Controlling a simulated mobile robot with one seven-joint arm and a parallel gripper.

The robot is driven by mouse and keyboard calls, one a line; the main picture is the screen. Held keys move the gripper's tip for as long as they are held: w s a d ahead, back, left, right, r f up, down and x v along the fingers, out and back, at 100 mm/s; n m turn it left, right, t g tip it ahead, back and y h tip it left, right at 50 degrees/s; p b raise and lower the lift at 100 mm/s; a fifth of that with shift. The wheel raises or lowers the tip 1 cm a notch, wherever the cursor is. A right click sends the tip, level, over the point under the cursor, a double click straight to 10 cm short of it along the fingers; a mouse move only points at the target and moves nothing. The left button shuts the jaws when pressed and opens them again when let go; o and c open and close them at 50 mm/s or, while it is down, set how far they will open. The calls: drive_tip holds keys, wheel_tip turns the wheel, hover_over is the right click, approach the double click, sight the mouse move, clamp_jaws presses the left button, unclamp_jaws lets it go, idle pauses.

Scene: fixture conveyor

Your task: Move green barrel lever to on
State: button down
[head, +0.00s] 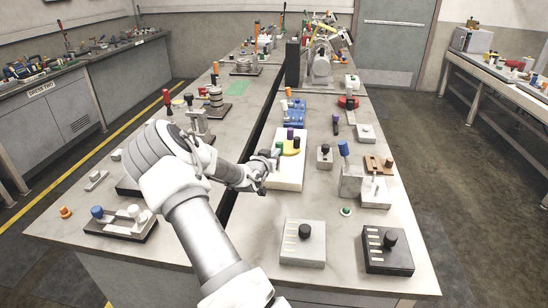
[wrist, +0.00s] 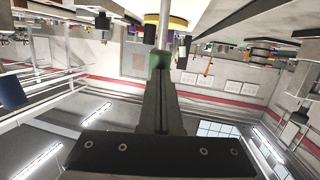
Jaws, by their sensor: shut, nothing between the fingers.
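The green barrel (head: 279,146) shows small in the head view, at the left side of a white block fixture (head: 289,178) with yellow and purple parts. In the wrist view a green barrel (wrist: 160,60) sits at the end of a pale rod (wrist: 164,32), just past my fingertips. My gripper (head: 273,157) is shut with nothing between its fingers; the fingers (wrist: 161,78) show as one dark column in the wrist view. The tips look close to or against the barrel; I cannot tell whether they touch. My gripper partly hides the fixture's left side.
A purple cylinder (head: 290,133) and a yellow part (head: 290,149) stand beside the green barrel. Two knob boxes (head: 303,243) (head: 388,249) stand at the front.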

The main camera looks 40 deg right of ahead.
drive_tip(key=shift+w+d+r+y, duration=0.2)
drive_tip(key=shift+w+d+y, duration=0.15)
drive_tip(key=shift+d+y, duration=0.15)
drive_tip(key=shift+w+d+f+g+b, duration=0.2)
drive_tip(key=shift+f+g+b, duration=0.1)
drive_tip(key=shift+b, duration=0.1)
drive_tip(key=shift+w+d+r, duration=0.1)
drive_tip(key=shift+r, duration=0.2)
drive_tip(key=shift+r, duration=0.1)
